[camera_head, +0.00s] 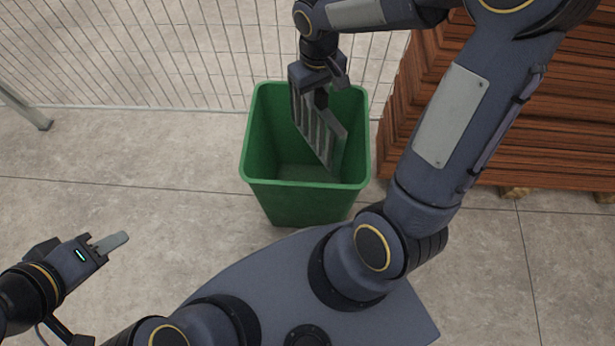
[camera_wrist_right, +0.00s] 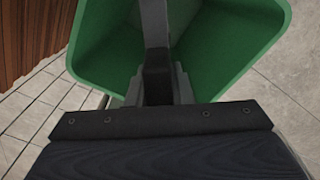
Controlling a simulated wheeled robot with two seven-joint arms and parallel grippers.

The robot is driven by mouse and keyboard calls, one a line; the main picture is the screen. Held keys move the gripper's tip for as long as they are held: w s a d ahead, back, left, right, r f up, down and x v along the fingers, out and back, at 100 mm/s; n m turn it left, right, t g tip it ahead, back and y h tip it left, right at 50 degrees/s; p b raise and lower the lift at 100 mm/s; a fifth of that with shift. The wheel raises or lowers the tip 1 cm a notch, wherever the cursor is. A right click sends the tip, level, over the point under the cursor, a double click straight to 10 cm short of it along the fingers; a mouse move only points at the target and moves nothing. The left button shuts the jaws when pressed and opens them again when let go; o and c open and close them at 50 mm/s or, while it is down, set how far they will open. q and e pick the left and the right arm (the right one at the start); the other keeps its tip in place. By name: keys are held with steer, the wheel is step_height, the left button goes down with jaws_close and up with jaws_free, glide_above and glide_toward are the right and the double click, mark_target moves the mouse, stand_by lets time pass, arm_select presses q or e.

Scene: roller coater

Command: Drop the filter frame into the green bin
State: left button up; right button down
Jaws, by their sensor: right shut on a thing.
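The green bin (camera_head: 306,190) stands on the floor in the middle of the head view, open at the top. The grey slatted filter frame (camera_head: 320,132) hangs tilted in the bin's mouth. My right gripper (camera_head: 320,96) is above the bin and shut on the frame's upper part. In the right wrist view, the bin (camera_wrist_right: 228,50) surrounds the frame (camera_wrist_right: 154,25), which shows only as a narrow grey strip between the fingers (camera_wrist_right: 157,85). My left gripper (camera_head: 115,242) is at the lower left, away from the bin. Its fingers overlap, so its opening is unclear.
A wire mesh fence (camera_head: 180,60) runs behind the bin. A stack of reddish-brown boards (camera_head: 560,120) stands right of the bin, close to my right arm. The tiled floor (camera_head: 130,170) left of the bin is clear.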

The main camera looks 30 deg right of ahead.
steer(key=shift+f, duration=0.6)
steer(key=c, duration=1.2)
jaws_free()
step_height(320, 180, up, 8)
steer(key=p, duration=0.3)
